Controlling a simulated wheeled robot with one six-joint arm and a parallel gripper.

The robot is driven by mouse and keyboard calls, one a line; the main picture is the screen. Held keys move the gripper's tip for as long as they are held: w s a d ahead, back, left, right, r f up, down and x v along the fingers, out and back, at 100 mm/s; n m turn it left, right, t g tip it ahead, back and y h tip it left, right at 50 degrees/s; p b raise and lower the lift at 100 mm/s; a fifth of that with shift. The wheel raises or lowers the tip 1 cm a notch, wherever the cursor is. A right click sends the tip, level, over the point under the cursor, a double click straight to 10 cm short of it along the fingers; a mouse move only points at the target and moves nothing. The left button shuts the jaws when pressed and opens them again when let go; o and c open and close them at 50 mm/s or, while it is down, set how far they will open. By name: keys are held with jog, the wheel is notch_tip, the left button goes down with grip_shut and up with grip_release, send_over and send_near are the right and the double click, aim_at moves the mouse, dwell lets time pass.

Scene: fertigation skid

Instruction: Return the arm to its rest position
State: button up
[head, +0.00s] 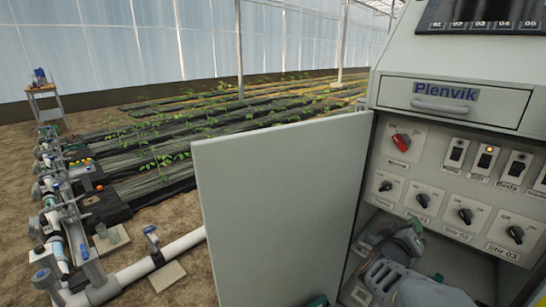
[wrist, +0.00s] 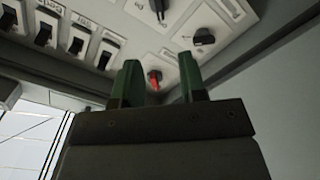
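My arm (head: 400,280) reaches into the lower right of the head view, in front of the cabinet's lower opening. My gripper's fingers cannot be clearly made out there. In the wrist view my gripper (wrist: 162,84) shows two green fingers standing apart with nothing held between them. The red knob (wrist: 155,80) appears in the gap between the fingers, beyond them; I cannot tell how far off it is. The same red knob (head: 401,142) sits at the upper left of the control panel in the head view.
The open grey cabinet door (head: 285,205) stands left of my arm. Pipes and valves (head: 100,285) lie at far left, with plant rows (head: 180,140) behind.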

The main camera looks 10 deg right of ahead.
jog(key=w+a+r+n+t+y+p, duration=0.1)
jog(key=w+a+r+y+p, duration=0.2)
jog(key=a+r+y+p, duration=0.45)
jog(key=w+a+r+n+y+p, duration=0.25)
jog(key=a+r+y+p, duration=0.25)
jog(key=a+p, duration=0.45)
jog(key=s+a+r+m+g+y+p, duration=0.1)
jog(key=s+a+r+g+y+p, duration=0.1)
jog(key=s+a+r+g+p, duration=0.5)
jog(key=s+a+r+p, duration=0.2)
jog(key=s+r+p, duration=0.1)
jog(key=p, duration=0.3)
jog(key=shift+s+a+p, duration=0.3)
jog(key=shift+s+p, duration=0.05)
jog(key=shift+s, duration=0.15)
jog(key=shift+m+y, duration=0.25)
